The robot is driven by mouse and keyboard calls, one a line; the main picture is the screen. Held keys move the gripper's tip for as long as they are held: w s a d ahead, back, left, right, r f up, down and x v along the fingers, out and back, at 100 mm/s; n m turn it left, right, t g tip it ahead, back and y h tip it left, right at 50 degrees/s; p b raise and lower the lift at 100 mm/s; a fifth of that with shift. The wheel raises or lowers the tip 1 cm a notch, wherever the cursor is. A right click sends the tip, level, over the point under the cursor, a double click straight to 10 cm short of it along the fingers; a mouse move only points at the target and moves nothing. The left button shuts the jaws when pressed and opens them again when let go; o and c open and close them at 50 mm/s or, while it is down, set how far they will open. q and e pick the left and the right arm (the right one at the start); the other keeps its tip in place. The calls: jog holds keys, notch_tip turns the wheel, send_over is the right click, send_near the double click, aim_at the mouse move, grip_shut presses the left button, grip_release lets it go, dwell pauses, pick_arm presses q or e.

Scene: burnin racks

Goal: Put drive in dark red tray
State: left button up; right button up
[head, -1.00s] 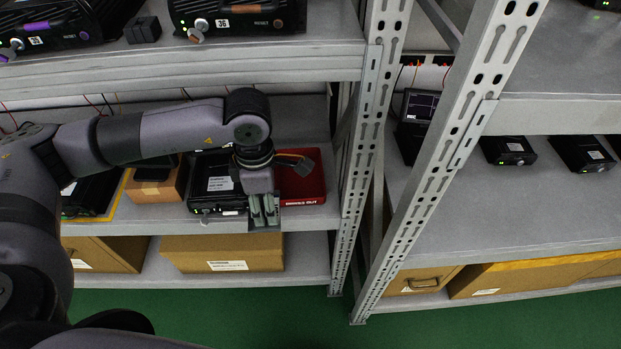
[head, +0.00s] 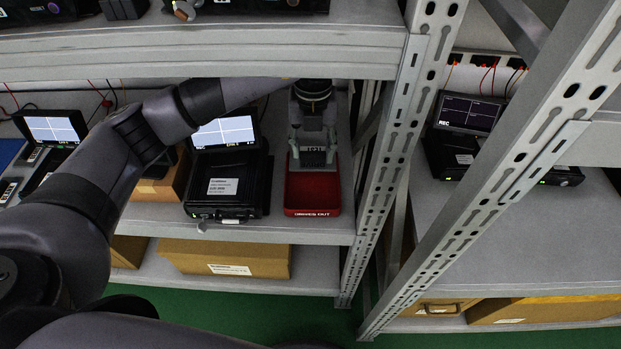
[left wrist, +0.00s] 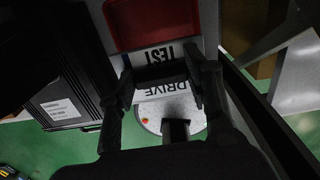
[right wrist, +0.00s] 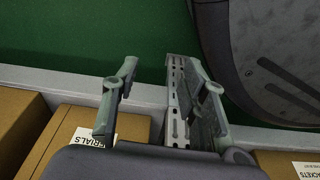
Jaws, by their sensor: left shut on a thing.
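The dark red tray (head: 313,212), labelled "DRIVES OUT", sits on the middle shelf beside the rack post. My left gripper (head: 313,148) is over the back part of the tray, fingers pointing down. It is shut on the drive (head: 316,158), whose grey end shows between the fingers. The left wrist view shows the drive's white "TEST DRIVE" label (left wrist: 155,95) between the finger pads, with the red tray (left wrist: 150,38) beyond. I cannot tell whether the drive touches the tray floor. My right gripper (right wrist: 158,72) is open and empty, away from the tray.
A black test unit (head: 228,188) with a lit screen stands just left of the tray. The perforated rack post (head: 385,170) rises close on the right. The upper shelf (head: 200,55) overhangs the arm. Cardboard boxes (head: 225,257) fill the lower shelf.

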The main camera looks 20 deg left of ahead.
aim_at(312, 184)
pick_arm(q)
notch_tip(312, 184, down, 9)
jog(key=shift+s+f+b, duration=0.1)
jog(key=shift+b, duration=0.2)
pick_arm(e)
jog(key=shift+w+a+r, duration=0.1)
jog(key=shift+w+r, duration=0.8)
jog(key=shift+r, duration=0.15)
pick_arm(q)
jog(key=shift+f, duration=0.15)
pick_arm(e)
jog(key=shift+s, duration=0.1)
pick_arm(q)
jog(key=o, duration=1.2)
pick_arm(e)
jog(key=shift+w+r, duration=0.2)
pick_arm(q)
notch_tip(312, 184, up, 11)
jog(key=shift+r+p, duration=0.2)
jog(key=shift+p, duration=0.25)
jog(key=shift+r, duration=0.5)
pick_arm(e)
jog(key=s+f, duration=0.2)
jog(key=f, duration=0.1)
jog(key=shift+s+d, duration=0.2)
jog(key=shift+s, duration=0.1)
